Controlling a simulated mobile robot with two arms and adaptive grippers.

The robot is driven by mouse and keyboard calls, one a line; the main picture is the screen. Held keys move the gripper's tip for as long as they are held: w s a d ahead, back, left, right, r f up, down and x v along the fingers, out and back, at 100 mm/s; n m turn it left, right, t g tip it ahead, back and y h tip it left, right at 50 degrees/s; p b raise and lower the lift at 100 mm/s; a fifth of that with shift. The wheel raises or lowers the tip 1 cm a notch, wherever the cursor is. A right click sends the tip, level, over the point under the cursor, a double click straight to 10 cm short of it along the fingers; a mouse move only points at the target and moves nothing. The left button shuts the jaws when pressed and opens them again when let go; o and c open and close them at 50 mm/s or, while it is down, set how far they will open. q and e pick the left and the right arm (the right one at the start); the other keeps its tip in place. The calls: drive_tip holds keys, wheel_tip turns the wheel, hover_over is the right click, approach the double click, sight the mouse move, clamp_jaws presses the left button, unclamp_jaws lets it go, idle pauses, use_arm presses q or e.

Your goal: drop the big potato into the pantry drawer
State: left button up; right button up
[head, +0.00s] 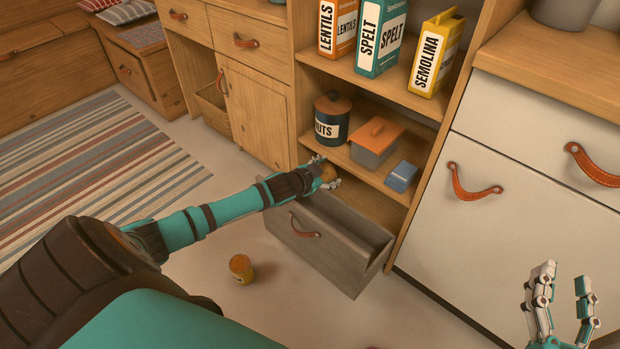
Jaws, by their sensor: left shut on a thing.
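The pantry drawer (304,252) is grey wood with a leather pull and stands pulled out at the bottom of the open shelf unit. My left gripper (331,174) is shut on a brown, rounded thing, the big potato (327,172), mostly hidden by the fingers. It holds the potato over the back left part of the drawer, below the lower shelf's level in the picture. The part of the drawer floor behind the arm is hidden. My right gripper (562,303) is open and empty at the lower right, in front of the white cabinet.
A small yellow-orange can (241,268) stands on the floor left of the drawer. The lower shelf holds a nuts canister (332,118), a lidded grey box (374,145) and blue packets (401,176). Food boxes (380,38) stand above. A striped rug (90,165) lies left.

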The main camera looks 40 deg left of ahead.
use_arm(q)
drive_tip(key=o, duration=1.4)
drive_tip(key=shift+s, duration=0.1)
drive_tip(key=v, duration=1.2)
